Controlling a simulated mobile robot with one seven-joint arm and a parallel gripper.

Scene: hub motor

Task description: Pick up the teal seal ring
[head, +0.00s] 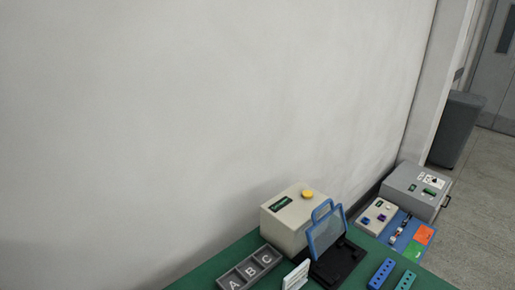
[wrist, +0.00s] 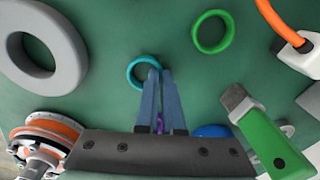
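The teal seal ring (wrist: 131,80) is in the upper middle of the wrist view, over the green surface. My gripper (wrist: 160,72) has its two blue-grey fingers close together on the ring's right side. The left fingertip overlaps the ring's opening and the right one is just outside, with the rim between them. The gripper looks shut on that rim. The fingers hide part of the ring's lower right. I cannot tell whether the ring is off the surface. Neither the ring nor my gripper shows in the head view.
In the wrist view, a green ring (wrist: 212,32) lies right of the teal one, a large grey ring (wrist: 70,68) at left, and a green-handled tool (wrist: 272,140) at lower right. An orange cable (wrist: 277,18) enters a white plug. A beige box (head: 290,213) stands on the green table.

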